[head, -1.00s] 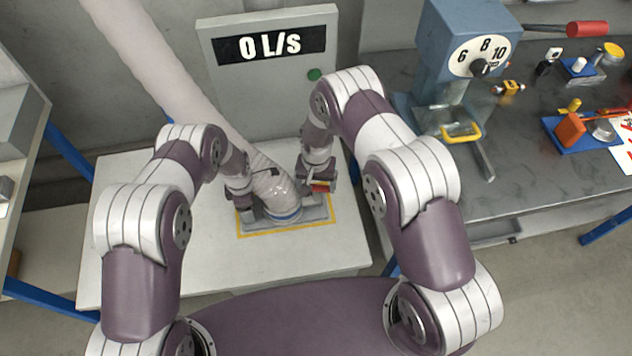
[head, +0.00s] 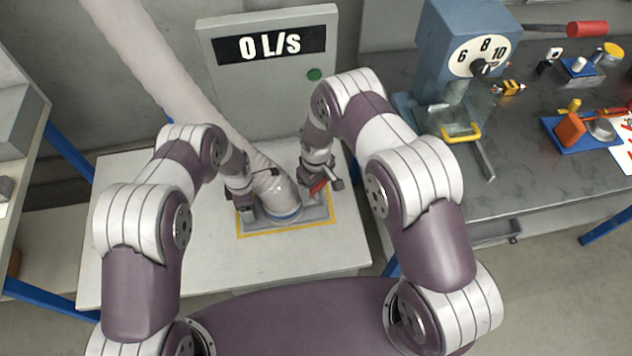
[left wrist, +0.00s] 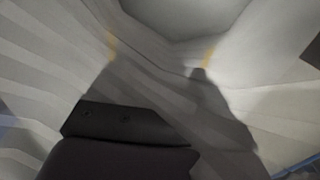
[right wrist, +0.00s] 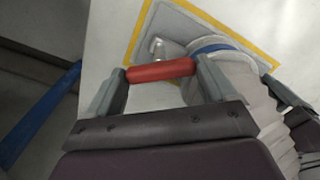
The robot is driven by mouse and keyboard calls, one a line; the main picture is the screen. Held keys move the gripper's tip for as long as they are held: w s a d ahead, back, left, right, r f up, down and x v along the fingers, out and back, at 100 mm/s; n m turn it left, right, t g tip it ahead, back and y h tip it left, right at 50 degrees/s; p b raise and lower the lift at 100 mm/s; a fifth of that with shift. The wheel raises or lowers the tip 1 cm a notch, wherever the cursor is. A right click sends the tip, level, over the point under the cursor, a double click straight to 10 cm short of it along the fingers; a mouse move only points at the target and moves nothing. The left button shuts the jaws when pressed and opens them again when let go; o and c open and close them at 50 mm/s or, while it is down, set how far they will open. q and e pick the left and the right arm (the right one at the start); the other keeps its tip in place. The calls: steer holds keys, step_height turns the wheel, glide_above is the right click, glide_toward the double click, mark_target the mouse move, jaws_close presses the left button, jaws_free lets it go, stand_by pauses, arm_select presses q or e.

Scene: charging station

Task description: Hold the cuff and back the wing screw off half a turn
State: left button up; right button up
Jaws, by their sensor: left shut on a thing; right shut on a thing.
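A pale ribbed hose ends in a cuff (head: 274,194) with a blue band, seated on a grey plate (head: 318,214) on the white table. The blue band (right wrist: 212,46) also shows in the right wrist view. My left gripper (head: 247,208) is at the left of the cuff and shut on it; its fingertips are mostly hidden. My right gripper (right wrist: 160,78) is shut on a red bar, which I take as the wing screw (right wrist: 160,71), right of the cuff. In the head view the red bar (head: 318,187) is tilted and partly covered. A small silver part shows beside it.
A grey panel (head: 225,75) reading "0 L/S" with a green button stands behind the table (head: 130,270). A blue dial machine (head: 450,30) and small blue trays sit on the dark bench at the right. The table's front is clear.

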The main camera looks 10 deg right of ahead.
mark_target(316, 186)
steer(key=shift+n, duration=1.2)
steer(key=o, duration=0.9)
steer(key=shift+c, duration=0.2)
step_height(316, 186, up, 12)
